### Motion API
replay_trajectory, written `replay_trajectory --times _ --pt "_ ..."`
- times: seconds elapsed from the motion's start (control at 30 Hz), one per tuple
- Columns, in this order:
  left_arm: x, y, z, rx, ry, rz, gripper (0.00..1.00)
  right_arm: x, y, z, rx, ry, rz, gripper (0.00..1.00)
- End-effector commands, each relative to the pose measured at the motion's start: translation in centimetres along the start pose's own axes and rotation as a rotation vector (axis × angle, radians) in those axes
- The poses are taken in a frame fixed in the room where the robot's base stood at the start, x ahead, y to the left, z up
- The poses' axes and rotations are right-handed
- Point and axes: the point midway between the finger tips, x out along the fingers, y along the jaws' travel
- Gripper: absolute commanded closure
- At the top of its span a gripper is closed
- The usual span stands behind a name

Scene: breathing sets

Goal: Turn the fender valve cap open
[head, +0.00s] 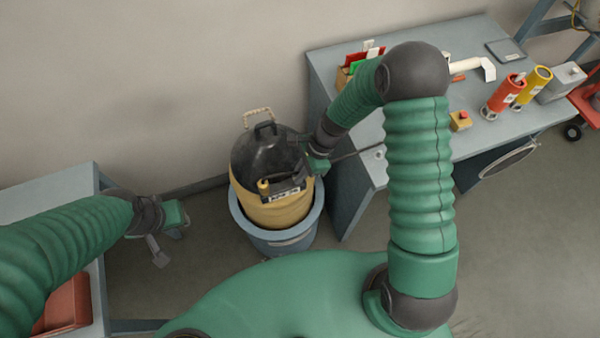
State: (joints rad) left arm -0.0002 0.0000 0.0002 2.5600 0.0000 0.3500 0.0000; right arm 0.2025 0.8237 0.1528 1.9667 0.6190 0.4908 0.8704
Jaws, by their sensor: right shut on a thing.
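A canister (270,207) with a black top, a carry handle and a tan-yellow body stands in a blue-grey tub (282,238) on the floor. A small yellow knob (263,185) shows on its front beside a dark label plate. I cannot tell whether this knob is the fender valve cap. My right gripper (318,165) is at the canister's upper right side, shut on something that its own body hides. A thin dark rod or hose (355,153) runs right from there. My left gripper (168,240) hangs apart from the canister, to its left; its jaw gap is unclear.
A blue-grey bench (330,62) at the right holds a red cylinder (505,93), a yellow cylinder (535,85), a grey box (562,83) and a yellow box with a red button (461,121). A red bin (66,305) is at lower left. Floor left of the tub is clear.

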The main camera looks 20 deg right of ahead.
Motion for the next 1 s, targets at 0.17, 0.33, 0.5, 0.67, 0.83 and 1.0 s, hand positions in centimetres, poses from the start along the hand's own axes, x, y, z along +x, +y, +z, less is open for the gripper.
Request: replay_trajectory --times 0.17,0.33,0.5,0.67,0.83,1.0 --pt "-0.02 -0.02 0.0 -0.001 0.0 0.0 0.64 -0.04 -0.1 -0.21 -0.001 0.003 -0.002 1.0" --pt "-0.05 -0.02 -0.01 -0.001 0.0 0.0 0.64 -0.06 -0.11 -0.19 -0.008 0.002 0.001 1.0" --pt "-0.11 -0.01 -0.02 0.0 0.0 0.0 0.64 -0.07 -0.13 -0.16 -0.019 0.002 0.005 1.0" --pt "-0.18 -0.01 -0.04 0.0 0.0 0.0 0.64 -0.06 -0.12 -0.15 -0.032 0.002 0.011 1.0" --pt "-0.3 -0.01 -0.07 0.0 0.0 0.0 0.64 -0.05 -0.11 -0.11 -0.053 0.001 0.021 1.0" --pt "-0.6 -0.01 -0.14 0.0 0.0 0.0 0.64 -0.07 -0.19 -0.04 -0.104 0.0 0.042 1.0"
